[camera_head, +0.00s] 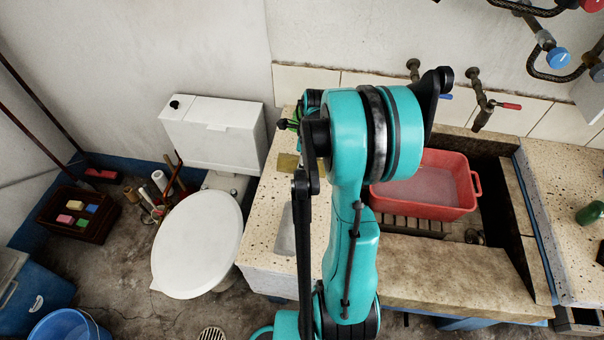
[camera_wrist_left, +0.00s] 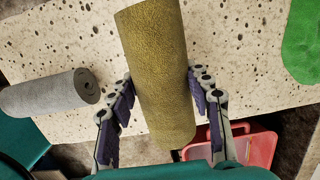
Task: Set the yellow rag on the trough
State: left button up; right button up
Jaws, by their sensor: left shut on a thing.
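The yellow rag (camera_wrist_left: 158,70) is a mustard-coloured roll. In the left wrist view it lies between the two fingers of my left gripper (camera_wrist_left: 160,82), which is shut on it. The pale speckled stone of the trough (camera_wrist_left: 245,55) shows behind the rag; I cannot tell whether they touch. In the head view my teal arm covers the middle of the trough (camera_head: 450,265), and the left gripper is largely hidden. A small mustard patch (camera_head: 287,163), likely the rag, shows left of the arm over the speckled top. My right gripper is in neither view.
A red tub (camera_head: 440,190) of cloudy water sits in the basin. A grey roll (camera_wrist_left: 50,93) and a green thing (camera_wrist_left: 302,40) lie on the stone in the wrist view. Taps (camera_head: 483,105) project from the wall. A white toilet (camera_head: 197,245) stands left of the trough.

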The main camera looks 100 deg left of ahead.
pick_arm(q)
notch_tip(320, 180, down, 4)
jog(key=shift+f+b, duration=0.1)
jog(key=shift+b, duration=0.95)
jog(key=o, duration=1.5)
